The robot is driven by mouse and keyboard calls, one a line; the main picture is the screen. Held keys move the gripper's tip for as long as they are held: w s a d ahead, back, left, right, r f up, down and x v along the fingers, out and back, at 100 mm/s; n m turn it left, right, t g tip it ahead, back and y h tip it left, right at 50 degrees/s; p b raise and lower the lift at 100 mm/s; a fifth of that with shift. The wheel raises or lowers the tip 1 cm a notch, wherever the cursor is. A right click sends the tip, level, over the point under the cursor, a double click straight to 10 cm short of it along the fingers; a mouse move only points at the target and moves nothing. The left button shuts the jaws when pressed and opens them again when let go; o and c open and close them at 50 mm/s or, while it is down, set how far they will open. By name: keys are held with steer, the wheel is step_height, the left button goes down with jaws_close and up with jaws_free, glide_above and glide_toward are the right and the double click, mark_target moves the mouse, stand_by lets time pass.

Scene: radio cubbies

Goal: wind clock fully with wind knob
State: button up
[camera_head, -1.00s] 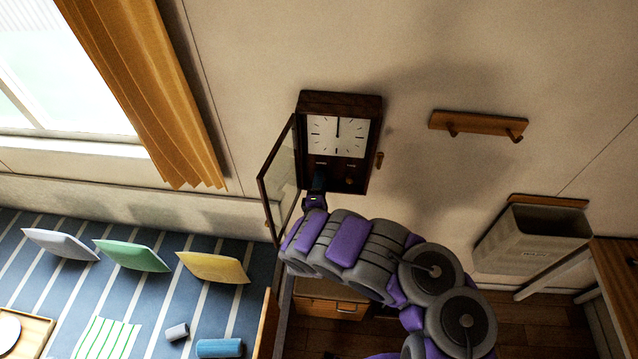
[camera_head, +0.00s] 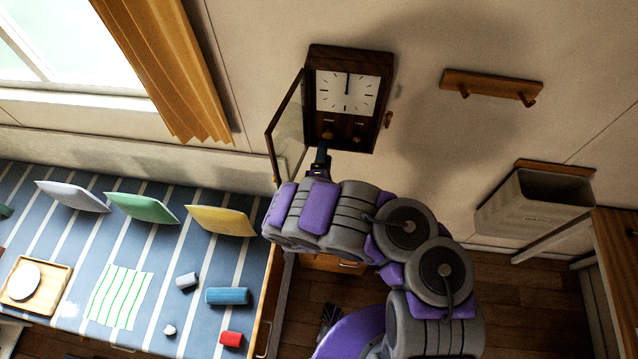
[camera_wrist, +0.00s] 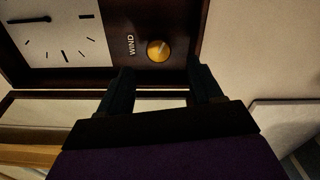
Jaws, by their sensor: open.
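The dark wooden wall clock (camera_head: 314,97) has a white face with its hands pointing straight up. Its glass door (camera_head: 287,130) stands open to the left. Two small knobs sit below the face in the head view. The left one is the wind knob (camera_head: 328,135). In the wrist view the round golden wind knob (camera_wrist: 158,50) sits beside the label "WIND". My gripper (camera_wrist: 161,72) is open, with its two dark fingertips apart and the knob just beyond the gap between them. In the head view my gripper (camera_head: 321,152) is just below the wind knob.
A wooden peg rail (camera_head: 490,86) and a grey bin (camera_head: 535,203) are on the wall to the right. The open door is close to my gripper's left. A striped bed (camera_head: 150,262) with pillows and small objects lies at lower left.

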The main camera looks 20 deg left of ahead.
steer(key=p+v, duration=0.2)
steer(key=v, duration=0.9)
steer(key=shift+s, duration=0.15)
steer(key=shift+a+f, duration=0.1)
steer(key=shift+f, duration=0.05)
